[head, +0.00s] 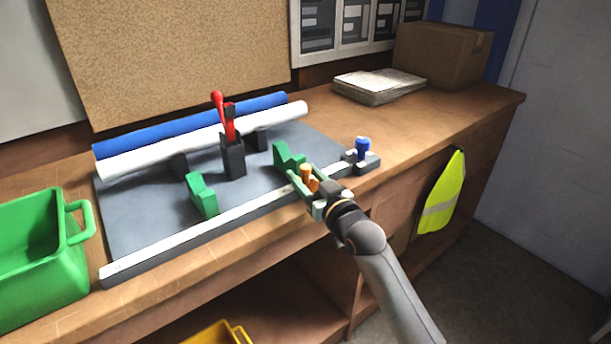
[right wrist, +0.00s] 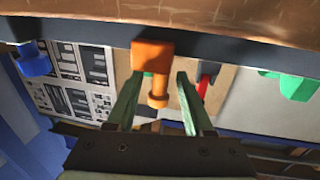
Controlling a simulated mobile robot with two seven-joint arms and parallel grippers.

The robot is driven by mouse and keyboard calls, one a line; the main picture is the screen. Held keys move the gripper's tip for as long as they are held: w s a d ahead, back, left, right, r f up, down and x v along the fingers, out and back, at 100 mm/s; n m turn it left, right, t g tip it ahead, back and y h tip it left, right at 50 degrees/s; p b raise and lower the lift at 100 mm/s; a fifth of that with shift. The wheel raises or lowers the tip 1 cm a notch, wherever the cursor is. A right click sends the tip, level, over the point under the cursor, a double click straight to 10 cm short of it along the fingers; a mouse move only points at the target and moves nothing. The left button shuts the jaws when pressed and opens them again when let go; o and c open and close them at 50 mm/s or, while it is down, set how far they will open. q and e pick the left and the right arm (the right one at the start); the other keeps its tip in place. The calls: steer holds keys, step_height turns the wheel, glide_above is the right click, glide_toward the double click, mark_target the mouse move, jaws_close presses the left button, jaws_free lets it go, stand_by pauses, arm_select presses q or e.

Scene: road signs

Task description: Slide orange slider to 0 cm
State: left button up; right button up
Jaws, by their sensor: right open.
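The orange slider (head: 306,172) sits on the white-topped rail (head: 200,228) along the front of the grey board, toward the rail's right part. It has a block and a round knob, and shows large in the right wrist view (right wrist: 153,57). My right gripper (head: 309,184) reaches in from the lower right. In the right wrist view, its two green fingers (right wrist: 157,78) stand apart on either side of the slider's knob, with a visible gap at each side. The scale marks on the rail are too small to read. My left gripper is not in view.
Green blocks (head: 202,195) stand on the board. A red-handled clamp (head: 232,155) stands behind them, near white and blue rolls (head: 205,140). A blue knob (head: 362,149) is at the rail's right end. A green crate (head: 40,262) stands at left. The rail's left part is clear.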

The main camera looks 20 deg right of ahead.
jaws_close()
stand_by(0.3)
stand_by(1.1)
